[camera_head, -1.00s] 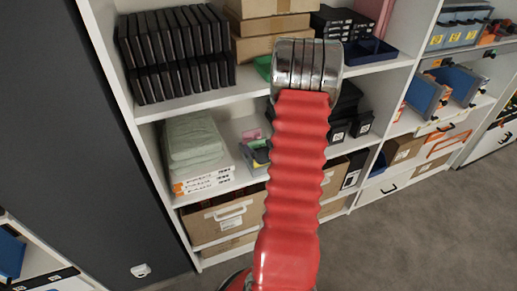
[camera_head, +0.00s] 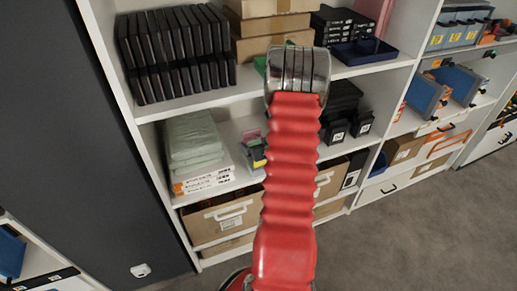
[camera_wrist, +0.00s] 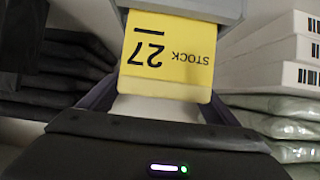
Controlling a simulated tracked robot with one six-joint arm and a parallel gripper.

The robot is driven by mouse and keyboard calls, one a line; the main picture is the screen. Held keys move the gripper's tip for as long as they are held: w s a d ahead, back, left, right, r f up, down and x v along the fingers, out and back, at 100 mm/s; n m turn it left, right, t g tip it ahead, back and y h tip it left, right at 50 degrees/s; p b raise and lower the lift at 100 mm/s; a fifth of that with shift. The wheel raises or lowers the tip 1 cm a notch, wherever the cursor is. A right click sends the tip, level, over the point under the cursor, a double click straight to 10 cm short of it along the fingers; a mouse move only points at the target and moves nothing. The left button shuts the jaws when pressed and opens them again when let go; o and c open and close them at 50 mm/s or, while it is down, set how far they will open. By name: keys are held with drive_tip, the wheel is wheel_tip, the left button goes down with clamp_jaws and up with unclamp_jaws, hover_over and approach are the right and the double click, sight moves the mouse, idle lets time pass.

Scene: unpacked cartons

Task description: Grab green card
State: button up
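No green card can be made out for certain. In the head view a green piece (camera_head: 260,66) shows on the upper shelf, partly hidden behind my arm. A small green and yellow item (camera_head: 257,157) shows on the middle shelf, left of my arm, too small to make out. In the wrist view a yellow card (camera_wrist: 166,58) reads "STOCK 27" upside down and is set in a grey holder (camera_wrist: 195,8). My gripper (camera_wrist: 160,100) is just in front of this card, its dark fingers apart at either side. Contact with the card cannot be told. The head view mostly hides my gripper.
A pink piece (camera_head: 251,134) and black boxes (camera_head: 338,130) are nearby. The shelf above (camera_head: 215,98) limits height.

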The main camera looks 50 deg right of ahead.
drive_tip(key=c, duration=1)
drive_tip(key=shift+r, duration=0.1)
drive_tip(key=shift+r, duration=0.8)
wheel_tip(320, 180, up, 5)
drive_tip(key=shift+r, duration=0.2)
drive_tip(key=s+d, duration=0.3)
drive_tip(key=s, duration=0.2)
drive_tip(key=s+d, duration=0.3)
drive_tip(key=s, duration=0.2)
drive_tip(key=s+d, duration=0.3)
drive_tip(key=s, duration=0.2)
drive_tip(key=shift+s+f, duration=0.1)
drive_tip(key=shift+s, duration=0.25)
